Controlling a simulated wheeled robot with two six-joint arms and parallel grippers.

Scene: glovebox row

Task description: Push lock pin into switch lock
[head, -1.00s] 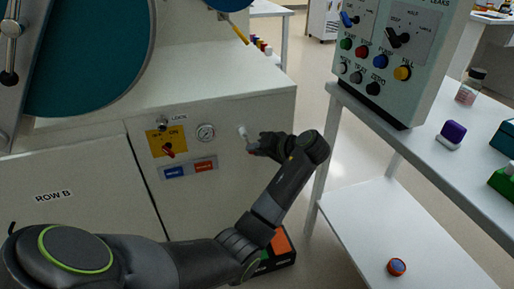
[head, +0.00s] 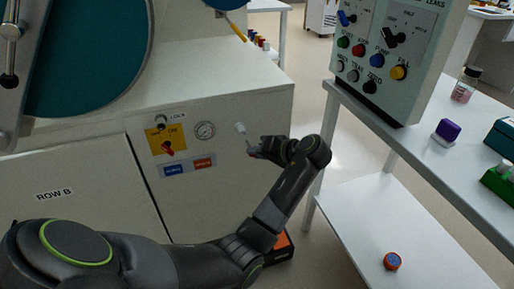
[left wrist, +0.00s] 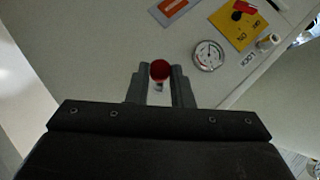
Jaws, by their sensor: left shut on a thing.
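My left gripper (head: 252,151) is in front of the machine's front panel, right of the round gauge. In the left wrist view its fingers (left wrist: 160,85) are shut on the lock pin, whose round dark red knob (left wrist: 160,69) shows between the tips. A small pale piece (head: 240,127) shows just above the fingertips in the head view; I cannot tell whether it touches the pin. The switch lock is a small metal cylinder (head: 160,121) by the LOCK label, up and left of the gripper; it also shows in the wrist view (left wrist: 267,42). A red-handled switch (head: 168,147) is below it.
The gauge (head: 205,130) lies between the gripper and the yellow switch plate (head: 155,143). Blue and red labels (head: 189,167) are below. A control box (head: 391,60) stands on the white table (head: 440,165) at right. An orange-and-black box (head: 282,246) is on the floor.

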